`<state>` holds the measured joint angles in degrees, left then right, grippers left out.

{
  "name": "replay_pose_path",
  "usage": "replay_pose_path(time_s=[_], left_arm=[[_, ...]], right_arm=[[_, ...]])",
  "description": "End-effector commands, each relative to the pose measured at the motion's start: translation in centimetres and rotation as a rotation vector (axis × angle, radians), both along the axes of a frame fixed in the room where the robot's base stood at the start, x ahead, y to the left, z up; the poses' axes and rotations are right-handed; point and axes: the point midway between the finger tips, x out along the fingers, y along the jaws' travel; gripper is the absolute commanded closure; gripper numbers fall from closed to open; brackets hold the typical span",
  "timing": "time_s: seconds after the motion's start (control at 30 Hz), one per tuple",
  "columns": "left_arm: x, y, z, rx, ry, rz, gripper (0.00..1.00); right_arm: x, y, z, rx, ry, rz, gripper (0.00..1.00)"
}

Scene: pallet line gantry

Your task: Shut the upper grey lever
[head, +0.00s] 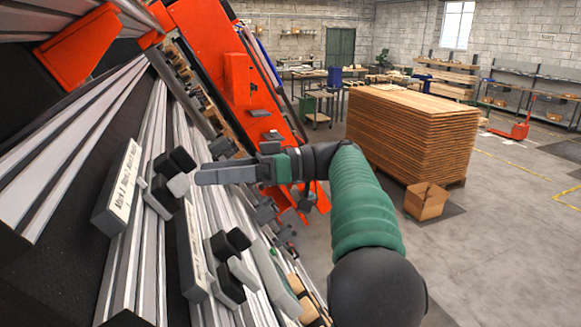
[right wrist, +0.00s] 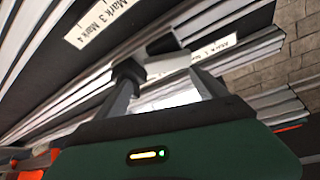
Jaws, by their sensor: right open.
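The upper grey lever (head: 179,185) is a small light-grey piece beside black blocks, on the silver rails at the left of the head view. My right gripper (head: 201,176) reaches in from the right, its fingertips just beside this lever. In the right wrist view a light-grey lever (right wrist: 166,65) with a black end shows just beyond the fingertips of my right gripper (right wrist: 165,84). The fingers are apart, with the lever close to the gap; I cannot tell whether they touch it. My left gripper is not in view.
A second light-grey lever (head: 242,272) with black blocks sits lower on the rails. A labelled black plate (head: 118,187) stands left of the upper lever. An orange beam (head: 225,60) rises behind my gripper. A wood stack (head: 410,130) and cardboard box (head: 425,201) stand on the floor at right.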

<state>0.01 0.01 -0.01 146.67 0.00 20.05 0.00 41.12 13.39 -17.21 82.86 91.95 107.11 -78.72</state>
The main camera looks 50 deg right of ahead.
Motion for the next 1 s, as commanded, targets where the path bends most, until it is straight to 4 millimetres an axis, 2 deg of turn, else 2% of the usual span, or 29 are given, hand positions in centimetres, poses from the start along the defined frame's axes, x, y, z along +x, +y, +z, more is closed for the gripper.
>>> replay_pose_path(time_s=[0.63,1.0], left_arm=[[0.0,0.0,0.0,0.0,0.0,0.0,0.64],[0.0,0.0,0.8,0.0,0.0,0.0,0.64]], right_arm=[[-3.8,-3.7,0.3,-0.002,-0.001,-0.005,0.18],[-6.0,-6.4,0.3,0.001,0.0,-0.007,0.18]])
